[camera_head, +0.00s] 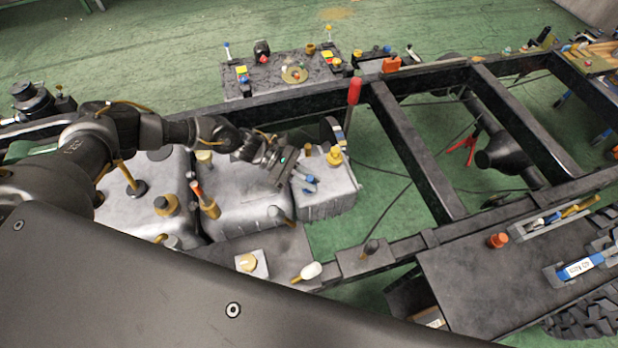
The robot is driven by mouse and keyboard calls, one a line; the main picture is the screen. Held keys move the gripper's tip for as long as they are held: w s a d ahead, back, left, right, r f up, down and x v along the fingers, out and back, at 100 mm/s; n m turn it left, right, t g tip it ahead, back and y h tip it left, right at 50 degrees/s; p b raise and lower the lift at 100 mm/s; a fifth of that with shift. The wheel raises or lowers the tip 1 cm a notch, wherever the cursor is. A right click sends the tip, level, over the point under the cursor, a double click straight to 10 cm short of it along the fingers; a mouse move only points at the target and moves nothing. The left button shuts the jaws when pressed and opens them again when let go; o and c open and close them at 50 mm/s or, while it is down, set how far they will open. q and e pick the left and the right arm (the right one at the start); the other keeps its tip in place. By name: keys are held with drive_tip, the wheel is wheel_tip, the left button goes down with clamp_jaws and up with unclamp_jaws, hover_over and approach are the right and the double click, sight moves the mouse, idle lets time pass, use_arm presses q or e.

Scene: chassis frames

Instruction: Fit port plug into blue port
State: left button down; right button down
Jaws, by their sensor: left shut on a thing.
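My left gripper (284,170) reaches in from the left over the grey metal tanks and is shut on a small piece, most likely the port plug, which its fingers largely hide. Small blue parts (309,184) show right at the fingertips, above the right-hand grey tank (325,198). I cannot tell whether these blue parts are the blue port or belong to the held piece, nor whether the two touch. My right gripper is not in view.
A yellow cap (335,156) and a red-handled tool (353,92) stand right of the gripper. Orange-brown fittings (208,206) rise from the tanks to the left. Black chassis rails (413,150) cross the right side, with open gaps over green floor. A dark plate (280,75) carries coloured fittings behind.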

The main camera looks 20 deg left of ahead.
use_arm(q)
drive_tip(key=shift+f, duration=0.1)
drive_tip(key=c, duration=1.3)
unclamp_jaws()
drive_tip(key=shift+w+a+b, duration=0.1)
drive_tip(key=shift+a+b, duration=0.25)
drive_tip(key=shift+a, duration=0.15)
drive_tip(key=b+v, duration=0.4)
drive_tip(key=v, duration=0.6)
drive_tip(key=shift+a, duration=0.1)
drive_tip(key=shift+a+r, duration=0.3)
drive_tip(key=shift+r, duration=0.05)
